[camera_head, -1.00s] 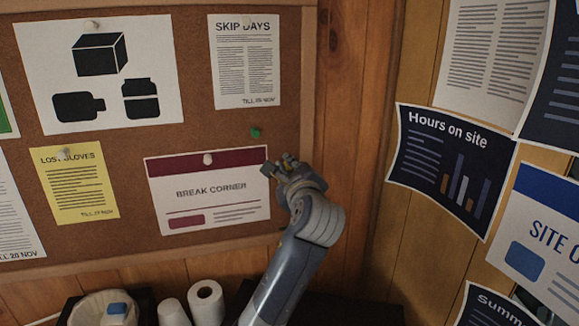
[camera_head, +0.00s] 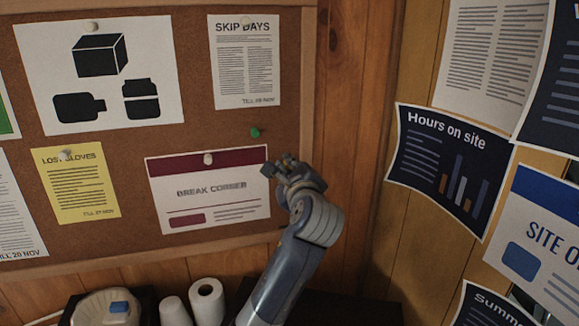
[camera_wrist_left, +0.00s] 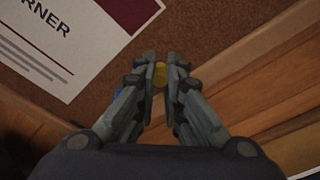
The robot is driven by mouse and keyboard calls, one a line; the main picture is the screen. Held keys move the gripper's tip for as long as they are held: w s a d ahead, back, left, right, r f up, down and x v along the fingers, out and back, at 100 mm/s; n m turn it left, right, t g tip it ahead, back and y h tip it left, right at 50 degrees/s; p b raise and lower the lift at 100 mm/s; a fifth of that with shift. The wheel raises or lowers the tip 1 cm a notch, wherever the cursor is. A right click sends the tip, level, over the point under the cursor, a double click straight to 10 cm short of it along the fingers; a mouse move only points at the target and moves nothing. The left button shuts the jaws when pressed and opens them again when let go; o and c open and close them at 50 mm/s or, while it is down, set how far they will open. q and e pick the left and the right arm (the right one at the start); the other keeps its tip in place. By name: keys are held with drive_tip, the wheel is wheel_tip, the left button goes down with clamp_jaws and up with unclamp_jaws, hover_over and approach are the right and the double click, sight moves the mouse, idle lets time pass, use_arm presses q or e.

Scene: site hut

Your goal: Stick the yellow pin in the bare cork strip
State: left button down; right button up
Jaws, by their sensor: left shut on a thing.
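My left gripper (camera_head: 283,167) is in front of the lower right part of the cork board, by the right edge of the BREAK CORNER notice (camera_head: 235,204). In the left wrist view its fingertips (camera_wrist_left: 165,75) are shut on the yellow pin (camera_wrist_left: 160,73), whose round yellow part shows between them. Bare cork (camera_head: 282,110) runs between the notices and the board's right frame; it also shows beyond the fingers in the wrist view (camera_wrist_left: 200,25). I cannot tell whether the pin touches the cork. My right gripper is not in view.
A green pin (camera_head: 255,132) sits in the bare cork above the gripper. The SKIP DAYS notice (camera_head: 244,70) hangs above. The wooden frame (camera_head: 307,80) edges the board. Paper rolls (camera_head: 206,300) stand below. A side wall with posters (camera_head: 450,170) is at the right.

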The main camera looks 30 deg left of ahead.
use_arm(q)
drive_tip(key=shift+p+x, duration=0.4)
drive_tip(key=shift+x, duration=0.55)
idle(1.0)
drive_tip(key=shift+s+a+r+p, duration=0.1)
drive_tip(key=shift+r+p, duration=0.05)
drive_tip(key=shift+p, duration=0.15)
idle(1.0)
drive_tip(key=shift+p, duration=0.65)
idle(2.4)
drive_tip(key=c, duration=1.6)
unclamp_jaws()
drive_tip(key=f+v, duration=0.1)
drive_tip(key=v, duration=1.1)
drive_tip(key=shift+r, duration=0.4)
